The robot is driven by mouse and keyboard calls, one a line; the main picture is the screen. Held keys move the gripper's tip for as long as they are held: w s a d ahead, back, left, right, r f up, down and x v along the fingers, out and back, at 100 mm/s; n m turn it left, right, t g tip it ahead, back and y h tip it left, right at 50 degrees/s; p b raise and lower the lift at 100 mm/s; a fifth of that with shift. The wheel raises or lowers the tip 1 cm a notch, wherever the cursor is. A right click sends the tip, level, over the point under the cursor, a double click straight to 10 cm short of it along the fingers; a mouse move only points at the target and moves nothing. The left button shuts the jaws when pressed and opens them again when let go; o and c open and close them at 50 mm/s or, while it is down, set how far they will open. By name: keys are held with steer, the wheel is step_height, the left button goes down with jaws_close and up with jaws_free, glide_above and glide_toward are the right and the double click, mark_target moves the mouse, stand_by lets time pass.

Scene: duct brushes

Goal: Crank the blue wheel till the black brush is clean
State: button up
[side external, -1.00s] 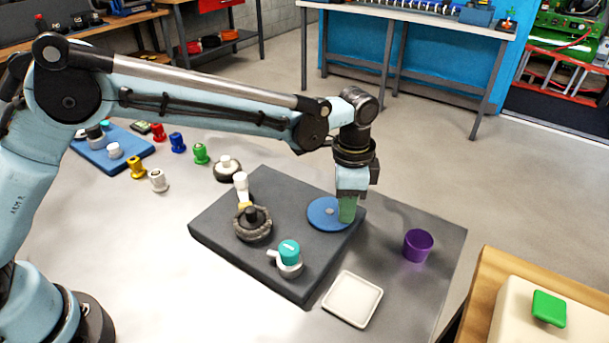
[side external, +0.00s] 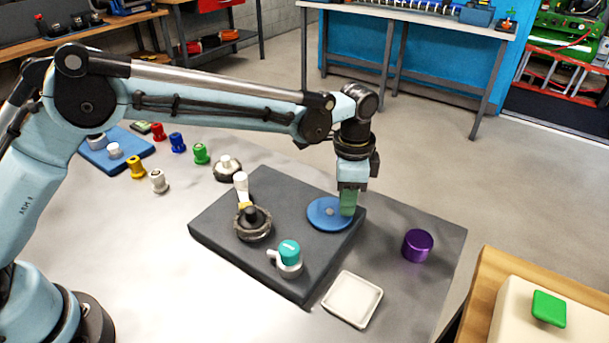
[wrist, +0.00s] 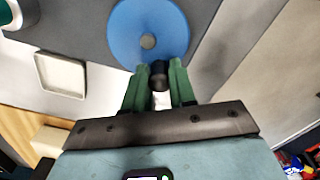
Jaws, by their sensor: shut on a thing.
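The blue wheel (side external: 322,214) lies flat at the right end of a dark grey base and has a grey hub. It also shows in the wrist view (wrist: 125,30). My green-fingered gripper (side external: 347,208) is at the wheel's right edge. In the wrist view its fingers (wrist: 160,80) close around a black crank knob (wrist: 161,70) at the wheel's rim. The black brush (side external: 252,228), round with a dark hub, sits at the base's left part. I cannot tell how clean it is.
A white-handled part (side external: 241,185) stands behind the brush, and a teal-capped part (side external: 289,253) in front. A white tray (side external: 352,300) and purple cylinder (side external: 417,246) lie right of the base. Several coloured knobs stand at the left. A green button (side external: 549,308) is at far right.

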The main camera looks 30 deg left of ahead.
mark_target(334, 201)
steer(key=shift+w+a, duration=0.2)
steer(key=shift+w, duration=0.05)
steer(key=shift+a, duration=0.1)
steer(key=shift+w+a, duration=0.3)
steer(key=shift+a, duration=0.3)
steer(key=shift+a+r, duration=0.1)
steer(key=shift+a, duration=0.6)
steer(key=shift+s, duration=0.1)
